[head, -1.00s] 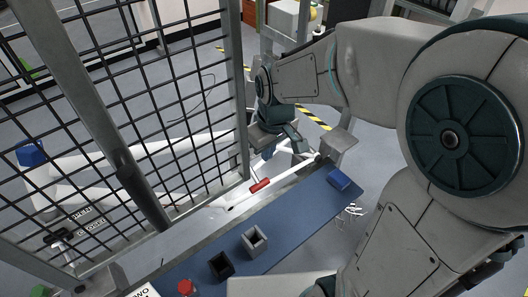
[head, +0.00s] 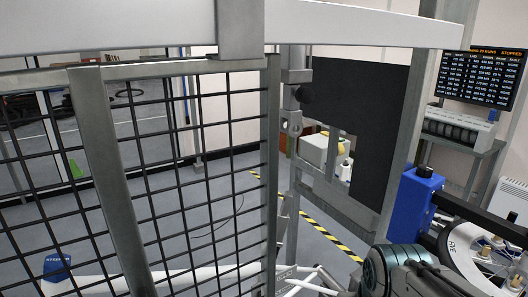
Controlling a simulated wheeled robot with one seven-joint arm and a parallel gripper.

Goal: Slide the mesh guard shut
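The mesh guard (head: 205,183) is a black wire grid in a grey metal frame, filling the left half of the head view. Its upright right edge (head: 270,165) stands near the middle of the picture. To the right of that edge is a gap, then a dark panel (head: 345,125). A grey slanted bar (head: 115,190) crosses in front of the mesh. The guard's lower edge is out of the picture. My gripper is not in view. A dark teal and grey rounded part at the lower right seems to belong to my arm.
A light beam (head: 345,22) runs across the top. A blue unit (head: 411,203) stands at the right, with a screen reading STOPPED (head: 485,82) behind it. Yellow-black tape (head: 335,242) marks the floor. A blue object (head: 57,266) shows behind the mesh.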

